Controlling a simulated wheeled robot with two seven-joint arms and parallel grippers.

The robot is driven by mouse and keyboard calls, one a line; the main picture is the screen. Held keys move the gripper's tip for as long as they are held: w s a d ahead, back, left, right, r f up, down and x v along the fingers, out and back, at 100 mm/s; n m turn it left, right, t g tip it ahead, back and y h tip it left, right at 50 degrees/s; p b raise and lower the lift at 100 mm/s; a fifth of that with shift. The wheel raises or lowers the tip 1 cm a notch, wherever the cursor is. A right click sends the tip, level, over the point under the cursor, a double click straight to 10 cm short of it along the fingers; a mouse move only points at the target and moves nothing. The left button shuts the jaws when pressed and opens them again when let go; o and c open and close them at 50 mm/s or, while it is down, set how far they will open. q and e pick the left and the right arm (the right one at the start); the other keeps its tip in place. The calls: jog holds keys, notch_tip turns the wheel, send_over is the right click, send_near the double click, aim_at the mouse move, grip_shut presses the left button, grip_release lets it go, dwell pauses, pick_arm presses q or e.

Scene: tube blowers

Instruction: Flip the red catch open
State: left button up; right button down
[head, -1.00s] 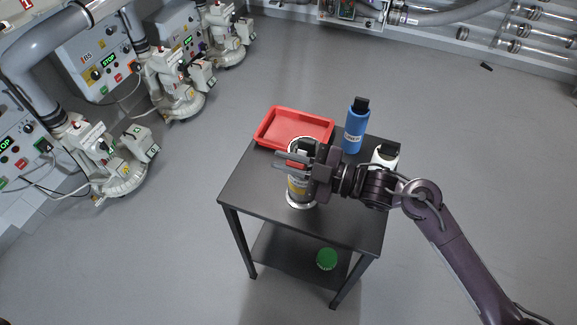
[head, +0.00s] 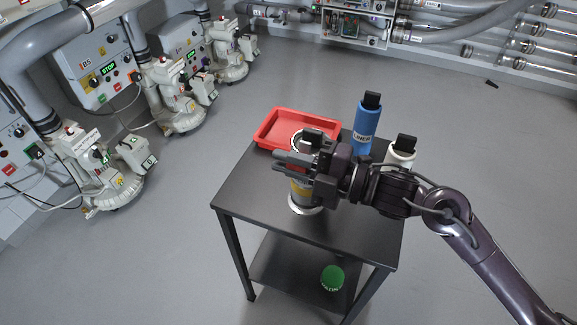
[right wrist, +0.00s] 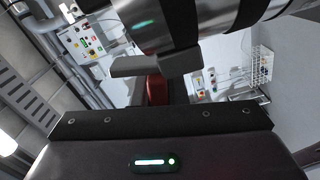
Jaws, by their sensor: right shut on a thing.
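A metal canister (head: 304,198) with a yellow band stands upright on the dark cart's top. My right gripper (head: 284,163) reaches across its upper part from the right and hides much of it. In the right wrist view, the fingers of my right gripper (right wrist: 156,82) are shut on a narrow red piece, the red catch (right wrist: 157,90). The shiny canister body (right wrist: 200,18) fills the top of that view, close to the fingers. How far the catch is turned cannot be told. My left gripper is not in view.
The dark cart (head: 245,195) also bears a red tray (head: 268,140), a blue bottle (head: 364,128) and a white bottle (head: 399,157) behind my arm. A green round item (head: 332,278) is on the lower shelf. Blower stations (head: 170,95) line the left wall.

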dwell(0.4)
jog(key=c, duration=1.4)
grip_release()
jog(key=shift+c, duration=0.2)
jog(key=b+v, duration=0.2)
jog(key=v, duration=0.5)
jog(key=shift+d, duration=0.35)
jog(key=shift+s, duration=0.1)
